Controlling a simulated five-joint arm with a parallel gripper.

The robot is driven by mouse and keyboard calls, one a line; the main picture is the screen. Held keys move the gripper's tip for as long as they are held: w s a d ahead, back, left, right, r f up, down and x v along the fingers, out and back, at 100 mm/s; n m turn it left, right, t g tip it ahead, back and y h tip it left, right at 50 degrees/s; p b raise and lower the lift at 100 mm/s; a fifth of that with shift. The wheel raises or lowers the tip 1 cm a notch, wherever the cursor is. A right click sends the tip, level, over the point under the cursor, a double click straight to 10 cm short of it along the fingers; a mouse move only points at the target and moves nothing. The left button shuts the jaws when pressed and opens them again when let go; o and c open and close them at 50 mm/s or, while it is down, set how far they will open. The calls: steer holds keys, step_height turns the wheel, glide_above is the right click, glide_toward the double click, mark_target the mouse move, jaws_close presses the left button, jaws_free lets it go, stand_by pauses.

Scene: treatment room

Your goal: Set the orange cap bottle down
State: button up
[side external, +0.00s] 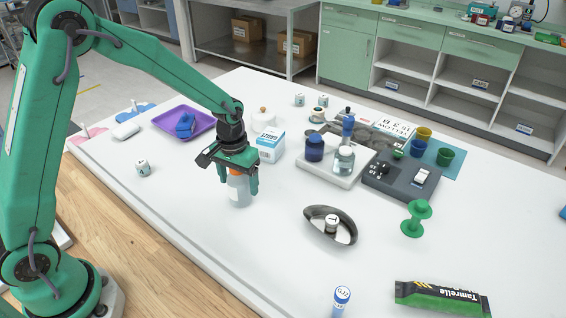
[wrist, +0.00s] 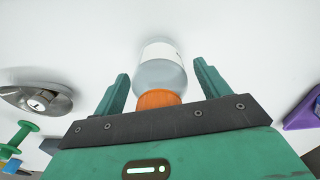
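The orange cap bottle (side external: 239,193) is a clear bottle that appears to stand upright on the white table (side external: 190,215) in the side external view. Its orange cap (wrist: 158,99) sits close under my gripper's palm in the wrist view, with the clear body (wrist: 160,72) beyond it. My gripper (side external: 238,184) is above and around the bottle, pointing down. Its two fingers are on either side of the bottle, with a visible gap on each side in the wrist view. My gripper (wrist: 161,84) is open.
A metal kidney dish (side external: 318,233) holding a small labelled item lies to the right. A blue-and-white box (side external: 270,145) stands behind the bottle. A purple tray (side external: 169,126) is at the back left. A green spool-shaped stand (side external: 416,218) is farther right.

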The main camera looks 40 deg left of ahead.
steer(key=shift+r, duration=0.1)
step_height(320, 180, up, 12)
steer(key=shift+s, duration=0.15)
stand_by(0.6)
steer(key=shift+s+r, duration=0.1)
steer(key=shift+r, duration=0.05)
stand_by(0.5)
steer(key=shift+s+r, duration=0.2)
steer(key=s+a+r+m+t, duration=0.1)
steer(key=s+r+t, duration=0.1)
steer(key=s, duration=0.8)
steer(key=s+a+r+t, duration=0.2)
steer(key=s+r, duration=0.3)
steer(key=s, duration=0.5)
steer(key=shift+r+m+t, duration=0.25)
steer(key=shift+m+t, duration=0.15)
steer(key=shift+t, duration=0.2)
